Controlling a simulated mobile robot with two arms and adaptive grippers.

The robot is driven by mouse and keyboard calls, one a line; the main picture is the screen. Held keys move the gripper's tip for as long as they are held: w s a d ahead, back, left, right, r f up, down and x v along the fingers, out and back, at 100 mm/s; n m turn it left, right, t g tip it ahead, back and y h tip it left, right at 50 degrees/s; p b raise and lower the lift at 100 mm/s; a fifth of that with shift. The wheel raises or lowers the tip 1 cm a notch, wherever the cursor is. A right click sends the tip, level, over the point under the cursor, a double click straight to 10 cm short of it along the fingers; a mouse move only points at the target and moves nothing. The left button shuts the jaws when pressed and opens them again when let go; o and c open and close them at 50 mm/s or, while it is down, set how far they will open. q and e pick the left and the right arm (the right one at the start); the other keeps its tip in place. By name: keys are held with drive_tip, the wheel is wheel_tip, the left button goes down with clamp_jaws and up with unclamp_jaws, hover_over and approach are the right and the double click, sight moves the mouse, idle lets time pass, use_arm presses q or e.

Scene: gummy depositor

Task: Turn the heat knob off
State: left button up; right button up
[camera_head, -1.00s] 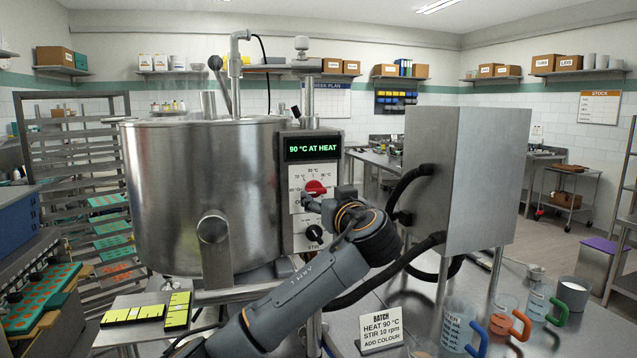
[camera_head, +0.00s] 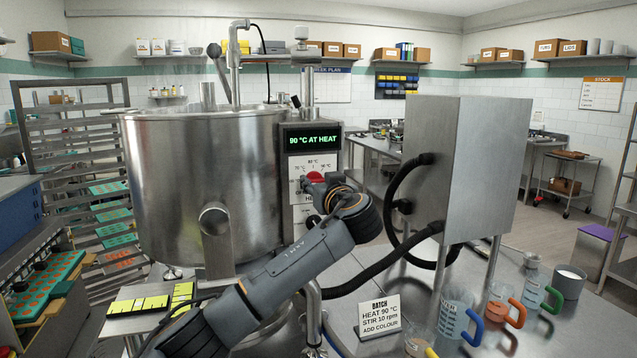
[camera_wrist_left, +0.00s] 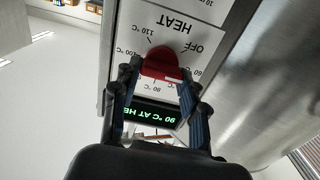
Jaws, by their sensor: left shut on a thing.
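The red heat knob (camera_head: 315,177) is on the control panel of the steel kettle, under the display (camera_head: 313,139) that reads 90 °C AT HEAT. In the left wrist view the knob (camera_wrist_left: 161,66) sits between my left fingers, with the HEAT dial plate (camera_wrist_left: 185,30) and its OFF mark around it. That view is upside down. My left gripper (camera_wrist_left: 160,80) is shut on the knob. In the head view the gripper (camera_head: 312,184) partly covers the knob and hides the lower dial. My right gripper is not in view.
The steel kettle (camera_head: 180,185) stands left of the panel. A steel box (camera_head: 455,165) with black hoses stands to the right. A batch card (camera_head: 379,316) and several jugs (camera_head: 455,316) stand on the table in front.

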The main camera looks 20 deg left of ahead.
use_arm(q)
drive_tip(key=shift+s+a+f+n+b, duration=0.1)
drive_tip(key=shift+n+b, duration=2.05)
drive_tip(key=shift+b, duration=0.7)
drive_tip(key=shift+a+f+n+b, duration=0.1)
drive_tip(key=shift+n+b, duration=2.05)
drive_tip(key=shift+b, duration=0.65)
drive_tip(key=o, duration=1.1)
drive_tip(key=shift+o, duration=0.2)
drive_tip(key=shift+r, duration=0.1)
